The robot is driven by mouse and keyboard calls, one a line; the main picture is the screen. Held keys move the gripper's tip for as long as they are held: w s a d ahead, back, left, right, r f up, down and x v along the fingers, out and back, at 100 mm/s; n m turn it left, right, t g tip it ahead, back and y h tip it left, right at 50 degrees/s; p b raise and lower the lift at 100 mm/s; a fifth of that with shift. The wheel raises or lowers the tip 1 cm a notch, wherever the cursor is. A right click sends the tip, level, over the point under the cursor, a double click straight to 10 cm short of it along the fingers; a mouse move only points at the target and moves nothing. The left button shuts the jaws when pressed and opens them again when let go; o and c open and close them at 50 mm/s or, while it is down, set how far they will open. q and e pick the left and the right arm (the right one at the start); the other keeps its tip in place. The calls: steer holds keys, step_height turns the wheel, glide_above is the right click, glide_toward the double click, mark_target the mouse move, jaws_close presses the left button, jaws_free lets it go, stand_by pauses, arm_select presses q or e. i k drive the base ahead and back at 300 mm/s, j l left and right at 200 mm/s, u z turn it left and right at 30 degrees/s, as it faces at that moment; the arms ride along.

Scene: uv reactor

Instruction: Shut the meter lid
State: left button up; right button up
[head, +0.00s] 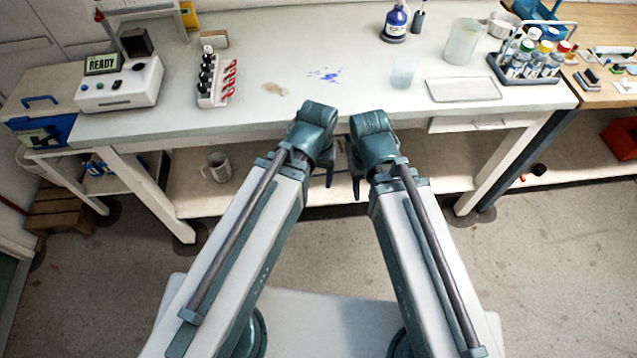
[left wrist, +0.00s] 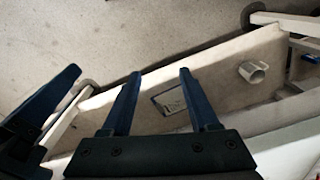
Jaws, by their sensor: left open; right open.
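The meter (head: 120,88) is a white box with a READY display, standing at the left end of the white bench. A dark cube-like part (head: 136,42) shows at its back; I take it for the lid, but its hinge and exact angle are too small to tell. My left gripper (head: 329,178) points down in front of the bench's front edge, far right of the meter. In the left wrist view its two fingers (left wrist: 157,85) are apart with nothing between them. My right gripper (head: 357,188) hangs close beside it, open; its fingers are mostly hidden by its wrist.
A blue bottle (head: 395,22), a beaker (head: 403,72), a tray (head: 463,89) and a bottle carrier (head: 530,65) are further right. A mug (head: 217,167) stands on the lower shelf. The bench's middle is mostly clear.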

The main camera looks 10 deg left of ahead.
mark_target(137, 44)
steer(key=u, duration=1.55)
